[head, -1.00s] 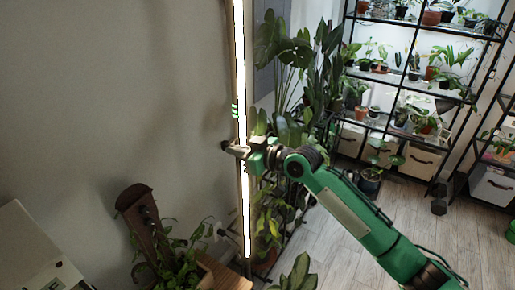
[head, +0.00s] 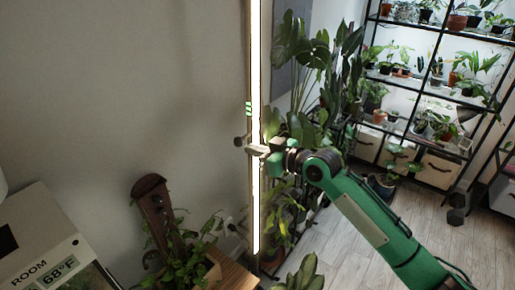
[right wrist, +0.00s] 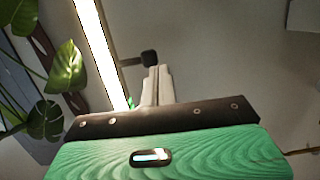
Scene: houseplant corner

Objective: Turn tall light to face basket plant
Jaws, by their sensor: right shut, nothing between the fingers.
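The tall light (head: 255,200) is a thin upright glowing strip in the middle of the head view; it also shows as a slanted bright bar in the right wrist view (right wrist: 98,45). A dark knob on a short stem (head: 240,142) sticks out from its left side; the right wrist view shows the knob (right wrist: 149,57) too. My right gripper (head: 254,149) is shut and empty, its fingertips close beside the knob; contact cannot be told. A leafy plant (head: 180,242) in a wooden container stands lower left; whether it is the basket plant is unclear. My left gripper is not in view.
A panel reading ROOM 68°F (head: 50,245) stands at lower left. Tall leafy plants (head: 305,60) stand close behind the light. A black shelf rack (head: 420,85) with several pots and bins is at the back right. Wooden floor (head: 330,250) is open at lower right.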

